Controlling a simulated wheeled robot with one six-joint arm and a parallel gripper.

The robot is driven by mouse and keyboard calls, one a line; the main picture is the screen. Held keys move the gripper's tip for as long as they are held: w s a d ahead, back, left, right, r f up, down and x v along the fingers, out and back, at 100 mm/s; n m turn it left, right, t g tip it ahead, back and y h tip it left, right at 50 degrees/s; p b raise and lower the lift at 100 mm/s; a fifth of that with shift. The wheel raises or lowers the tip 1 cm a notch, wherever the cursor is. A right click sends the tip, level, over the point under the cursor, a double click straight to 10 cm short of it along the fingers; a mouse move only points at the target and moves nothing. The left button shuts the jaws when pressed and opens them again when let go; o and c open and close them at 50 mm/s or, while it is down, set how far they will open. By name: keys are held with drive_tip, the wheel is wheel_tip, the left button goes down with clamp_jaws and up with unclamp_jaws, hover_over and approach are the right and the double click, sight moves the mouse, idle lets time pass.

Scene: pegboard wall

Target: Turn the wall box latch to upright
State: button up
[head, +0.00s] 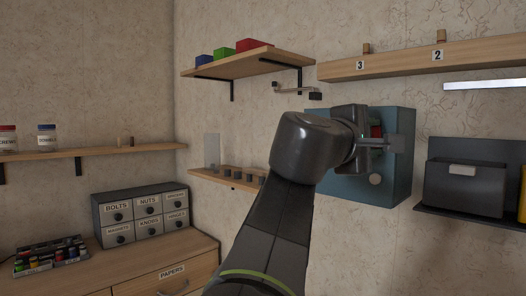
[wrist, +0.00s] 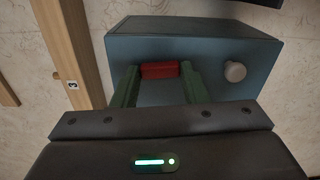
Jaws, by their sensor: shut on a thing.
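The wall box (head: 400,170) is a blue-grey case on the wall, behind my gripper (head: 384,143) in the head view. Its red latch (head: 376,131) shows only as a small patch there, mostly hidden by the gripper. In the wrist view the box (wrist: 205,45) fills the upper middle. The red latch (wrist: 160,71) lies between the two fingertips of my gripper (wrist: 160,74), which is shut on it. The wrist view is turned, with the rail on its left. The latch bar runs left to right in that picture. A round pale knob (head: 376,179) sits on the box below the latch.
A wooden rail (head: 400,62) with numbered pegs runs above the box. A dark shelf with a grey bin (head: 463,187) is close on the right. A shelf with coloured blocks (head: 245,62) and a small lower shelf (head: 222,180) are on the left.

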drive_tip(key=shift+m+b, duration=0.55)
drive_tip(key=shift+m, duration=0.25)
drive_tip(key=o, duration=1)
